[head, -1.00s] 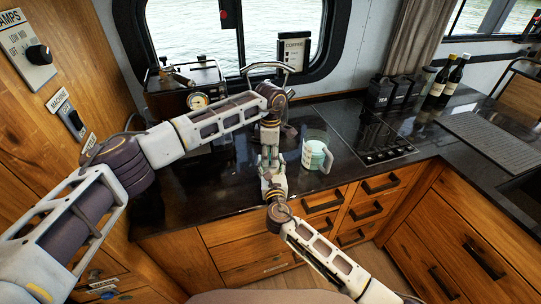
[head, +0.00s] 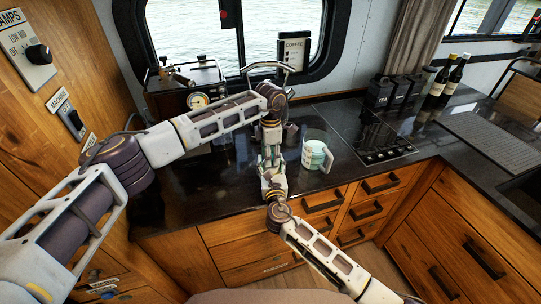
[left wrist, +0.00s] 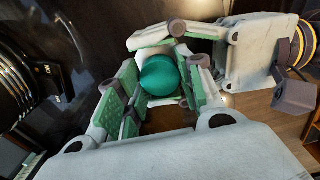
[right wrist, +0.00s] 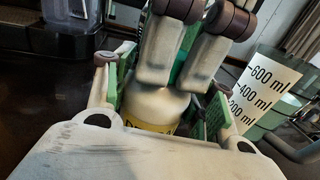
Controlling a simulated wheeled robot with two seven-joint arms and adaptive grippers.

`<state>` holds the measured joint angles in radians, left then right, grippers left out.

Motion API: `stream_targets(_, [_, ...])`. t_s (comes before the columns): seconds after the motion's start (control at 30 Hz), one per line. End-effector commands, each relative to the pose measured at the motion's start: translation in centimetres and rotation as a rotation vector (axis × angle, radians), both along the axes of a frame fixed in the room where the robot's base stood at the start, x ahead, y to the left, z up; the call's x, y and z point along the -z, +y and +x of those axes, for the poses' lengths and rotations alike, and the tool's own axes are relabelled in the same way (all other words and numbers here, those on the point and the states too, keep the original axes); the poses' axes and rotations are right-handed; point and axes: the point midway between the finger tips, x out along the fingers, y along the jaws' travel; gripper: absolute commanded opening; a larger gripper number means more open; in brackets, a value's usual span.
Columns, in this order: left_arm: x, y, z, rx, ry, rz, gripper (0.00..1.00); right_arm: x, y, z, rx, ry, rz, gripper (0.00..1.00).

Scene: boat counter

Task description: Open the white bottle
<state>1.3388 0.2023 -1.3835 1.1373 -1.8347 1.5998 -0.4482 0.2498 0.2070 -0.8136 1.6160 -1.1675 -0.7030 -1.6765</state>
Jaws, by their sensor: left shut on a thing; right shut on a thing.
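The white bottle (right wrist: 158,108) with a yellow label stands between the fingers of my right gripper (right wrist: 160,102) in the right wrist view. My right gripper is shut on its body. A green cap (left wrist: 163,78) shows in the left wrist view between the fingers of my left gripper (left wrist: 160,82), which is shut on it. In the head view my left gripper (head: 271,150) is above and my right gripper (head: 272,170) is below, close together over the counter. They hide most of the bottle there. I cannot tell whether the cap is still joined to the bottle.
A clear measuring jug (head: 316,157) stands just right of the grippers; it also shows in the right wrist view (right wrist: 266,88). A coffee machine (head: 190,90) stands at the back left. The cooktop (head: 365,135), black canisters (head: 390,93) and two wine bottles (head: 447,83) are further right.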

Motion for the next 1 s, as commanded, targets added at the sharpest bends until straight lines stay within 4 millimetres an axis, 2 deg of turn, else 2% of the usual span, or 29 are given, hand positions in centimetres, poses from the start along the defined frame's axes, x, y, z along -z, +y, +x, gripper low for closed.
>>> stream_targets(0.03, [0.0,0.0,0.0,0.0,-0.001,-0.001,0.08,0.0,0.0,0.0,-0.001,0.0,0.0,0.0])
stream_targets(0.07, [0.0,0.0,0.0,0.0,-0.001,-0.001,0.41,0.0,0.0,0.0,-0.001,0.0,0.0,0.0])
stream_targets(0.2, [0.0,0.0,0.0,0.001,-0.001,-0.001,0.59,0.0,0.0,0.0,-0.001,0.0,0.0,0.0])
stream_targets(0.63, [-0.5,0.0,0.0,0.001,-0.001,-0.001,0.59,0.0,0.0,0.0,-0.001,0.0,0.0,0.0])
stream_targets(1.0, [-3.6,0.0,0.0,0.001,-0.002,0.0,0.59,0.0,0.0,0.0,-0.001,0.0,0.0,0.0])
